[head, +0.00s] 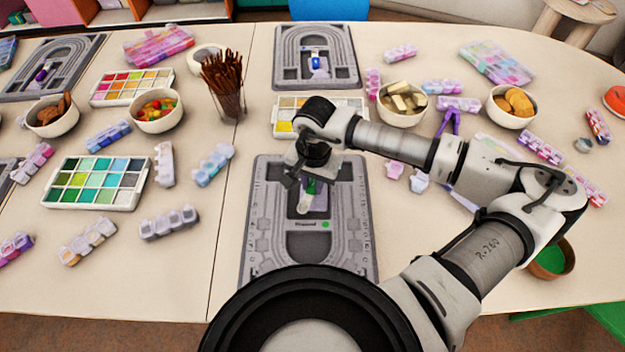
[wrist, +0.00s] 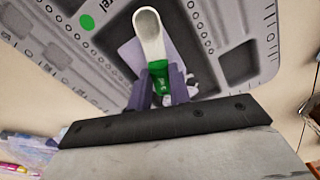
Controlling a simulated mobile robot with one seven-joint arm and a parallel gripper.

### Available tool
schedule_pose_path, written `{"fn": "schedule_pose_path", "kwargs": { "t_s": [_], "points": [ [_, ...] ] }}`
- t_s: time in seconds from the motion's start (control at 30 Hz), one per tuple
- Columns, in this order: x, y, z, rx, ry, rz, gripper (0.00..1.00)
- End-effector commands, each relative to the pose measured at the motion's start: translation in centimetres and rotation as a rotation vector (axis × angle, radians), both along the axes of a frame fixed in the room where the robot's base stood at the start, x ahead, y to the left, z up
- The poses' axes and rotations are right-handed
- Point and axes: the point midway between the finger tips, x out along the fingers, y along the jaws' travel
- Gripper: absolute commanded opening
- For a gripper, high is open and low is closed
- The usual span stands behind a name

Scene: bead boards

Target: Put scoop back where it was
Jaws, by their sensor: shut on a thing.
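The scoop, with a green handle and a white bowl, shows in the wrist view (wrist: 150,38). My gripper (wrist: 159,84) is shut on its green handle, with the bowl pointing away from the jaws. In the head view my gripper (head: 302,181) is over the middle of the near grey bead board (head: 262,210), and the scoop (head: 304,207) partly shows below it. A pale lavender piece (wrist: 130,52) lies on the board behind the scoop. I cannot tell whether the scoop touches the board or hangs just above it.
A far bead board (head: 287,45) holds a blue scoop (head: 316,63). A bead palette (head: 290,108) lies just behind the near board, partly behind my arm. A cup of brown sticks (head: 229,104) stands to the left. A bowl (head: 403,115) stands behind my forearm.

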Motion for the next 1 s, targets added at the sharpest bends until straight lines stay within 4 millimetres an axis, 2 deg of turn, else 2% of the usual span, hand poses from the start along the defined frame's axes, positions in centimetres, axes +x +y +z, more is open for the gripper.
{"fn": "schedule_pose_path", "kwargs": {
  "t_s": [0.43, 0.47, 0.6, 0.63, 1.0],
  "points": [
    [0.01, -0.03, -0.67, -0.001, -0.001, 0.001, 0.0],
    [0.01, -0.02, -0.61, -0.001, -0.001, 0.001, 0.2],
    [0.01, -0.01, -0.49, 0.0, 0.0, 0.0, 0.39],
    [0.01, -0.01, -0.49, -0.001, 0.0, 0.0, 0.41],
    [-0.01, 0.0, -0.02, 0.0, 0.001, 0.0, 0.41]
  ]
}}
